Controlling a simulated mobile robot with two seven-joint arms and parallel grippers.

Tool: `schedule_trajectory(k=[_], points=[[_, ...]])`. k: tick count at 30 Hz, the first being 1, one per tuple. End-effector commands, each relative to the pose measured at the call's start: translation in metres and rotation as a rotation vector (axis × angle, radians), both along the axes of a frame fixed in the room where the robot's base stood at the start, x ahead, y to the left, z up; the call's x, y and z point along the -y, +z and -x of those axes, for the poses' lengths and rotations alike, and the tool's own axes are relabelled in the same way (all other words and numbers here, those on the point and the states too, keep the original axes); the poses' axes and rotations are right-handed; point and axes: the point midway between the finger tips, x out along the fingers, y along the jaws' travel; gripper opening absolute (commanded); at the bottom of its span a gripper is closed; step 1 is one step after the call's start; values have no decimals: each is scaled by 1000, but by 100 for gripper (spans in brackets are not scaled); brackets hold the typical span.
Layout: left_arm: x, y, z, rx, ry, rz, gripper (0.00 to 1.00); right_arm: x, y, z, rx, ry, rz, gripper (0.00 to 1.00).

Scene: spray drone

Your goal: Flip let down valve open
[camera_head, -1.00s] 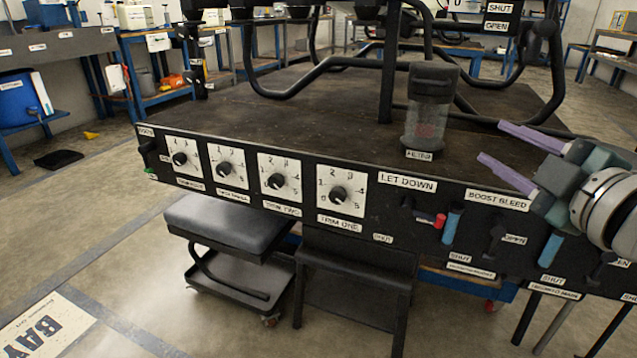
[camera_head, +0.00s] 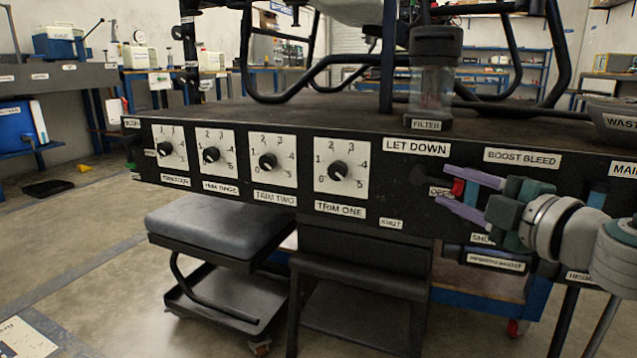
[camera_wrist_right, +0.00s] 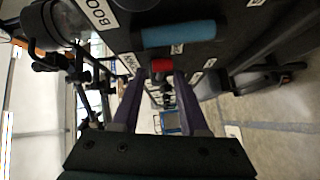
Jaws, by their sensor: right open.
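The let down valve's red-tipped handle (camera_head: 459,187) is on the black front panel, below and right of the "LET DOWN" label (camera_head: 416,147). An "OPEN" label, partly covered, is beside it, and a "SHUT" label (camera_head: 391,224) is lower left. My right gripper (camera_head: 445,187) is open, with its purple fingers in front of the panel around the red tip. In the right wrist view the red tip (camera_wrist_right: 162,65) shows between and just beyond the fingertips (camera_wrist_right: 158,80). Contact cannot be told. The rest of the handle is mostly hidden. My left gripper is not in view.
The panel carries several trim dials (camera_head: 341,173) on the left. A blue handle (camera_wrist_right: 178,33) is close beside the red tip in the wrist view. A clear filter (camera_head: 431,85) stands on top. A padded stool (camera_head: 215,228) is below the panel.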

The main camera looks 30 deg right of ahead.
Motion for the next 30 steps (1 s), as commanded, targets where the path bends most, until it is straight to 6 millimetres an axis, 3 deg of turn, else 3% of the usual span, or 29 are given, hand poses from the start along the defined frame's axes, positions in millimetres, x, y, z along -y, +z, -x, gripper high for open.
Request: schedule_trajectory(k=[6, 18, 30], points=[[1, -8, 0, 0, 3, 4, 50, 3, -2, -26, 2, 0, 0, 44], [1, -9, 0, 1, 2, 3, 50, 3, -2, -32, 0, -1, 0, 44], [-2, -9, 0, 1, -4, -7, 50, 3, -3, -32, -2, -1, 0, 0]])
